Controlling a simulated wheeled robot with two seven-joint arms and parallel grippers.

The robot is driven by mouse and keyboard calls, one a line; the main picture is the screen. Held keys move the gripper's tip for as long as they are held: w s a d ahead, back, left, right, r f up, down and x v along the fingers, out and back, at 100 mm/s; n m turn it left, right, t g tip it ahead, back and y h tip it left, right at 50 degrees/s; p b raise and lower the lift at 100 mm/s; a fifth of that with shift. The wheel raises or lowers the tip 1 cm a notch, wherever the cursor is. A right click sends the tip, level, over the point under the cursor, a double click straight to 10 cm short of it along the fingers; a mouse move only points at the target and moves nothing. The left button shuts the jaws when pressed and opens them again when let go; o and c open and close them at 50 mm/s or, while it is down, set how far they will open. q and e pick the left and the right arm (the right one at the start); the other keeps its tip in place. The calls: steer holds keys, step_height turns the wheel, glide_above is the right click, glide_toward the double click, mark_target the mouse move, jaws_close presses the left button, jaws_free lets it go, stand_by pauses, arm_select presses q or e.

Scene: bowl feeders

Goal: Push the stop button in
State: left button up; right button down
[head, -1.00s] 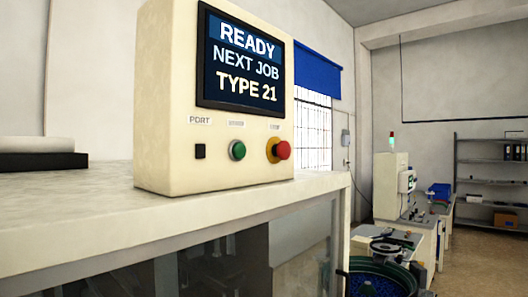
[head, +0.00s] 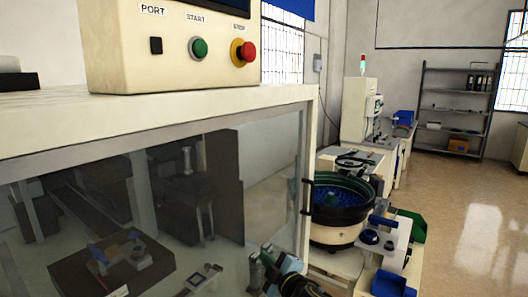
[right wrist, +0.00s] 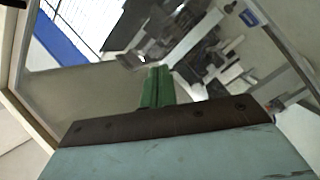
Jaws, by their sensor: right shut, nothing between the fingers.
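The red stop button (head: 247,51) sits on a yellow collar at the right of the cream control box (head: 120,40). It stands out from the box's front face. The green start button (head: 199,48) is to its left. My right gripper (head: 266,261) is at the bottom of the head view, well below the stop button and apart from it, in front of the glazed cabinet. In the right wrist view its green fingers (right wrist: 157,88) are shut together with nothing between them. The stop button is not seen in that view. My left gripper is not in view.
The box stands on a pale cabinet top (head: 200,104) with glass sides (head: 270,180) and machinery inside. A bowl feeder (head: 340,205) with blue parts stands to the right. A grey shelf (head: 453,110) is at the back. The floor at right is clear.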

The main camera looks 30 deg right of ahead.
steer(key=r, duration=0.3)
steer(key=a+r+n+t, duration=0.1)
steer(key=r, duration=0.2)
steer(key=r+t+y, duration=0.1)
steer(key=r, duration=0.3)
steer(key=shift+w+a+n, duration=0.15)
steer(key=shift+w+n, duration=0.15)
steer(key=shift+n, duration=0.1)
steer(key=s+a+r+n+y, duration=0.3)
steer(key=r+n+y, duration=0.3)
steer(key=r, duration=0.4)
steer(key=s+a+r+n+g+y+b, duration=0.1)
steer(key=s+a+r+n+y, duration=0.15)
steer(key=r+n+y, duration=0.5)
steer(key=s+a+r+n+y, duration=0.25)
steer(key=r+n, duration=0.55)
steer(key=r, duration=0.6)
steer(key=s+d+r+n+g+h, duration=0.1)
steer(key=s+d+r+n+h, duration=0.5)
steer(key=d+r+h, duration=0.3)
steer(key=d+r, duration=0.2)
steer(key=d, duration=0.2)
steer(key=shift+s+d+g+h, duration=0.2)
steer(key=shift+g+h, duration=0.1)
steer(key=shift+g, duration=0.1)
steer(key=shift+w+a+r, duration=0.1)
steer(key=shift+r, duration=0.05)
